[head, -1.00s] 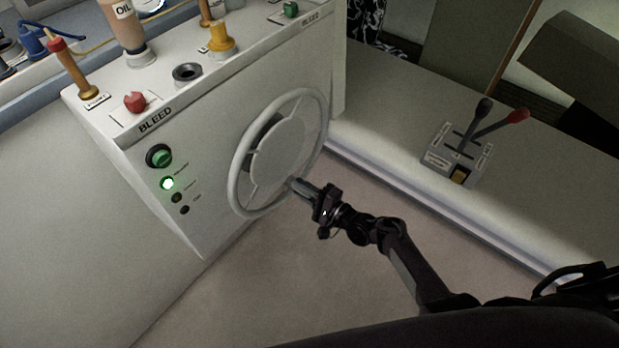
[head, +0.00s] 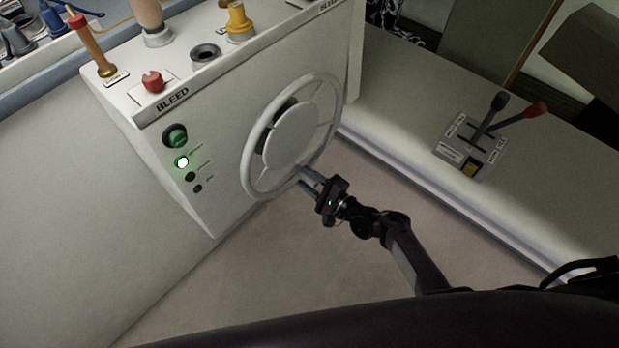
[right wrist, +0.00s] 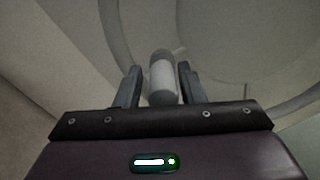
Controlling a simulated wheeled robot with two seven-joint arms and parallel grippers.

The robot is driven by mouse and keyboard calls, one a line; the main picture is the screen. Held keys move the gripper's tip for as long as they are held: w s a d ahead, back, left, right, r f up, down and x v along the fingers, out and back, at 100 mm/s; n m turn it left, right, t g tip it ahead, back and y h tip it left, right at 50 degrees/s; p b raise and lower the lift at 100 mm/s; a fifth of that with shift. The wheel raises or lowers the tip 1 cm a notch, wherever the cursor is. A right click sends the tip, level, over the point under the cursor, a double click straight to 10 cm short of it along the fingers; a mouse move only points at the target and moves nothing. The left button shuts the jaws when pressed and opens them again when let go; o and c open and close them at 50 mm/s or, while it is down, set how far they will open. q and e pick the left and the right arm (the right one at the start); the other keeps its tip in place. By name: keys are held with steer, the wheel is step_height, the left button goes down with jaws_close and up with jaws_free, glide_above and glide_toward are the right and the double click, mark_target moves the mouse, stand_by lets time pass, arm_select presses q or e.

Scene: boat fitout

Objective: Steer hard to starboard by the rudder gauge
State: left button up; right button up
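The pale steering wheel (head: 248,168) stands on the front face of the white console, with a large round hub (head: 292,136). My right gripper (head: 309,181) is at the wheel's lower right rim. In the right wrist view its two fingers (right wrist: 158,88) stand apart on either side of a grey cylindrical knob (right wrist: 162,74) in front of the wheel (right wrist: 118,30). A narrow gap shows beside the knob, so the gripper looks open around it. My left gripper is not in view. I cannot make out a rudder gauge in either view.
The console (head: 215,206) carries a green knob (head: 176,137), a lit green lamp (head: 182,162), a red knob (head: 153,81) and a yellow fitting (head: 239,22). A lever unit (head: 468,150) with black and red handles sits on the right ledge. The floor below is clear.

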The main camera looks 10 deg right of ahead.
steer(key=shift+o, duration=0.8)
steer(key=shift+w, duration=0.1)
steer(key=v, duration=0.7)
steer(key=shift+s+d, duration=0.25)
steer(key=shift+s, duration=0.1)
